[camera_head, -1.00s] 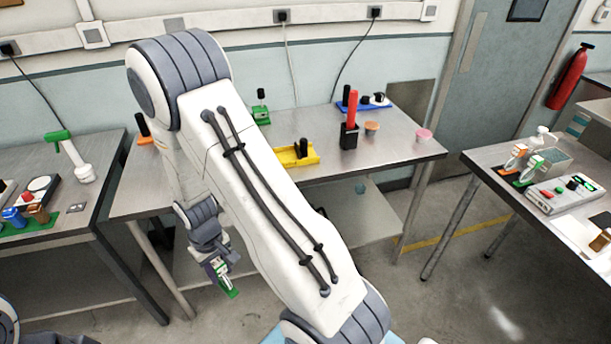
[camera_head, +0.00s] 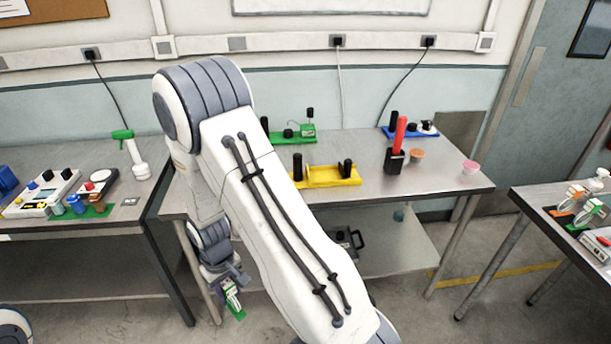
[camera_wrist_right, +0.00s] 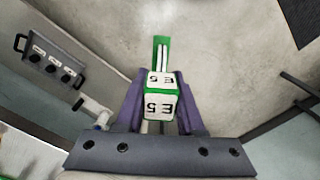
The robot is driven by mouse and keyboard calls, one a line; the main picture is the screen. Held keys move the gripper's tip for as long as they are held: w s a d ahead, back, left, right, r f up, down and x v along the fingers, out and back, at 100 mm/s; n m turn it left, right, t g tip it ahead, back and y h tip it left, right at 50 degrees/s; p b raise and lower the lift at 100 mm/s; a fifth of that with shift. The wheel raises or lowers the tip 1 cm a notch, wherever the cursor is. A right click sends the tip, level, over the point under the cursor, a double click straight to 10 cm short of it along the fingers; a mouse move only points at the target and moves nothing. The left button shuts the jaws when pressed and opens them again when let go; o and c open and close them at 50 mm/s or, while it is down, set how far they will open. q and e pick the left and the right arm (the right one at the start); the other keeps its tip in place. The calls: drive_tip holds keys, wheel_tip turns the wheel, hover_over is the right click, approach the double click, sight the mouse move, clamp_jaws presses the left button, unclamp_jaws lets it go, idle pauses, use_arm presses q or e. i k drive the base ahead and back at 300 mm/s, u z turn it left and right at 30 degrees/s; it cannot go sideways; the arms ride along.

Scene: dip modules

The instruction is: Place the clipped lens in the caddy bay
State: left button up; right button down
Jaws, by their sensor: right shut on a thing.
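My right gripper (camera_head: 228,290) hangs low in front of the middle table, below its top. It also shows in the right wrist view (camera_wrist_right: 160,105), with its purple fingers shut on a green clip (camera_wrist_right: 161,53) with white tags marked E5. The green end of the clip (camera_head: 235,307) shows below the fingers in the head view. I cannot make out the lens itself. A yellow holder (camera_head: 330,178) with black posts, a green one (camera_head: 304,133) and a blue one (camera_head: 397,133) stand on the table; I cannot tell which is the caddy. My left gripper is not in view.
A dark case with a handle (camera_head: 347,240) sits on the lower shelf (camera_head: 400,250); a dark handled box with knobs shows in the wrist view (camera_wrist_right: 50,60). A red-handled tool in a black block (camera_head: 394,160) and small cups (camera_head: 470,167) stand right. The table's front right is clear.

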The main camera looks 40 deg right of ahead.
sight(318, 178)
drive_tip(key=z, duration=0.25)
drive_tip(key=i, duration=0.5)
drive_tip(key=z, duration=0.45)
